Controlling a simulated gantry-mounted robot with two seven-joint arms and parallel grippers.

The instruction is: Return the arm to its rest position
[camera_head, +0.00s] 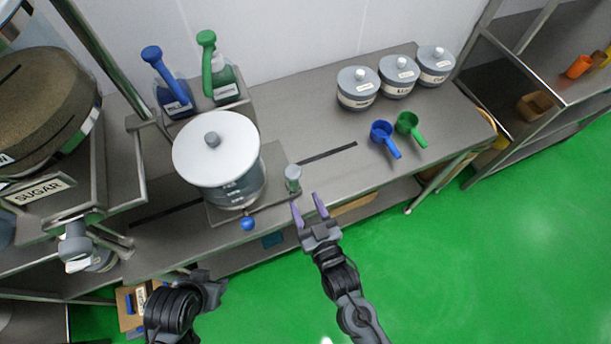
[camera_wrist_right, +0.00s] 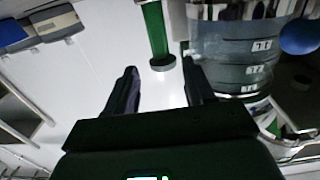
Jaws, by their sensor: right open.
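My right gripper (camera_head: 310,208) is in front of the table's front edge, over the green floor. Its two purple fingers are spread, with nothing between them. In the right wrist view the fingers (camera_wrist_right: 160,90) also stand apart and empty. A small clear cup with a grey top (camera_head: 293,178) stands near the table edge, just beyond the fingertips and apart from them. Part of my left arm shows at the bottom left of the head view; its fingers do not show.
A large dispenser with a white lid (camera_head: 217,148) and a blue ball knob (camera_head: 248,223) stands left of the gripper. Blue (camera_head: 382,131) and green (camera_head: 408,124) scoops and lidded tubs (camera_head: 358,88) sit farther right. The floor in front (camera_head: 470,270) is clear.

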